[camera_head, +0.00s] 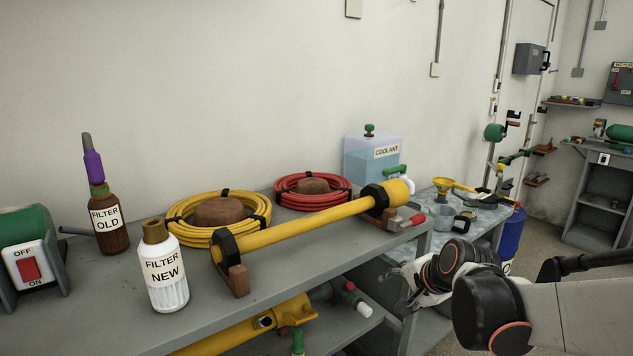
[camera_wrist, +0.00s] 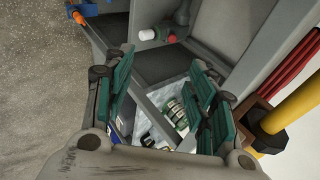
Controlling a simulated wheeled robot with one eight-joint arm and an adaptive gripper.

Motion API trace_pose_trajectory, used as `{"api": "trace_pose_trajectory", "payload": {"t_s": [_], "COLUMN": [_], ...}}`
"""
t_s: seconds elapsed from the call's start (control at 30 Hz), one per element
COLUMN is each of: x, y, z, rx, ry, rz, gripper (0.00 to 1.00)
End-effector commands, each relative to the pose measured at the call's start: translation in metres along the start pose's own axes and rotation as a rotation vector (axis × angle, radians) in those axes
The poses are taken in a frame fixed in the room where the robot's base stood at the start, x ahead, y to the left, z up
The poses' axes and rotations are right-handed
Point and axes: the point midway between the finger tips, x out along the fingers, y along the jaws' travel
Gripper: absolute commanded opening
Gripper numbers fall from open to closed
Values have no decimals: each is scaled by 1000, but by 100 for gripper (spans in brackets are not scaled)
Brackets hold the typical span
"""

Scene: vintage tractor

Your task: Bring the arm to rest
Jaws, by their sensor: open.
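My arm (camera_head: 565,312) reaches in from the right edge of the head view, its dark wrist joints in front of the grey workbench (camera_head: 95,325). My gripper shows best in the wrist view (camera_wrist: 162,95): its two green-padded fingers stand wide apart with nothing between them. In the head view the gripper is small and mostly hidden behind my wrist, beside the bench's right end. Below the fingers in the wrist view are grey shelf parts and a light surface with several small items, too small to name surely.
On the bench stand the FILTER NEW bottle (camera_head: 165,272), the FILTER OLD bottle (camera_head: 107,222), a yellow cylinder (camera_head: 310,220) on wooden blocks, yellow and red hose coils and a coolant tank (camera_head: 372,158). A second table (camera_head: 480,236) with a mug and a funnel stands behind my wrist.

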Motion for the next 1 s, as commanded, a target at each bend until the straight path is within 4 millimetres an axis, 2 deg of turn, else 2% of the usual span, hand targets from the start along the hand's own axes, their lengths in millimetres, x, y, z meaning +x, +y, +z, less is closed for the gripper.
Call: {"api": "trace_pose_trajectory", "payload": {"t_s": [0.03,0.2,0.37,0.6,0.8,1.0], "x": [-15,-59,-96,-142,-167,-176], "y": [4,22,44,87,120,136], "z": [7,26,44,69,84,90], "rx": [-58,-278,-485,-792,-1004,-1103], "ry": [4,21,30,35,31,27], "rz": [10,52,94,160,210,234], "gripper": [51,51,51,51,51,51]}}
